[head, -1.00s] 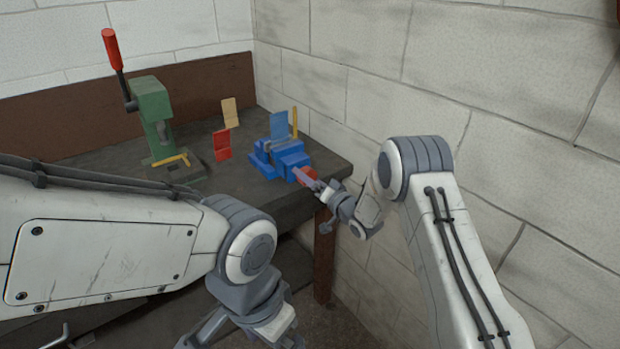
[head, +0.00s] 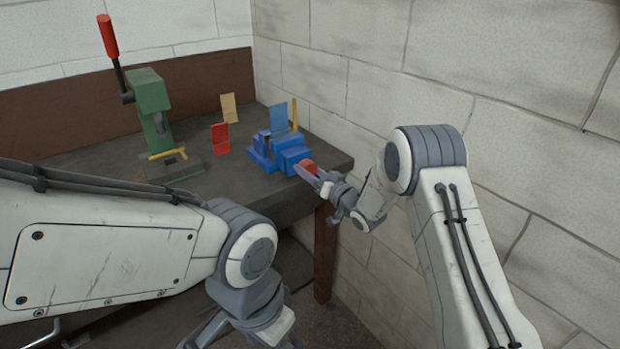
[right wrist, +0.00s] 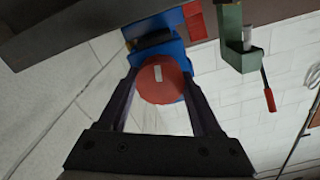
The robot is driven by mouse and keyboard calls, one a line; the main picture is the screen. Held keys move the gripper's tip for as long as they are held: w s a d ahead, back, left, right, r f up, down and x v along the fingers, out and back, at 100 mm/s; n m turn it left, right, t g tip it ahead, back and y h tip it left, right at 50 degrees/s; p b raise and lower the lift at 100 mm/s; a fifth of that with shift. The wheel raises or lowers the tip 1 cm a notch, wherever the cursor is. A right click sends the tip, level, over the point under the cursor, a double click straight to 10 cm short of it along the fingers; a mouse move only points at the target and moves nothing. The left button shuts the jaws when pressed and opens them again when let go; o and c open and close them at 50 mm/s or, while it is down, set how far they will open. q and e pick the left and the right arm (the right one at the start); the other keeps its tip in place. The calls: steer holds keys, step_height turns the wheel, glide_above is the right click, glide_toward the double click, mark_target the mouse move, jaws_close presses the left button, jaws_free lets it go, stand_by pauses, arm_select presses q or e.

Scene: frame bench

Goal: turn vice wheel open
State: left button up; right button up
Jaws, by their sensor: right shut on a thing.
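The blue vice (head: 276,152) stands on the bench near its right front corner. Its red wheel (head: 307,167) faces the front right. My right gripper (head: 311,173) is shut on the red wheel, with its fingers on either side of the rim. In the right wrist view the round red wheel (right wrist: 161,84) sits between the two dark fingers and bears a short white mark near its middle. The blue vice body (right wrist: 152,48) shows behind it. My left gripper (head: 207,331) hangs low in front of the bench, partly cut off by the lower edge.
A green press (head: 152,110) with a red-handled lever stands on the bench (head: 110,165) at the left. Red (head: 220,138), tan (head: 229,107) and blue (head: 279,118) upright pieces stand near the vice. A brick wall (head: 460,110) rises close on the right.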

steer(key=n+b, duration=0.6)
steer(key=b, duration=0.1)
steer(key=n+b, duration=0.4)
steer(key=shift+w+a+f, duration=0.1)
steer(key=shift+a+f, duration=0.1)
steer(key=shift+a, duration=0.05)
steer(key=shift+o, duration=0.2)
steer(key=shift+d+r+n+b, duration=0.1)
steer(key=shift+r+n+b, duration=0.1)
steer(key=shift+n+b, duration=0.3)
steer(key=shift+d+f, duration=0.15)
steer(key=o, duration=1.3)
steer(key=shift+o, duration=0.2)
steer(key=v, duration=1)
steer(key=shift+s, duration=0.25)
steer(key=shift+d, duration=0.1)
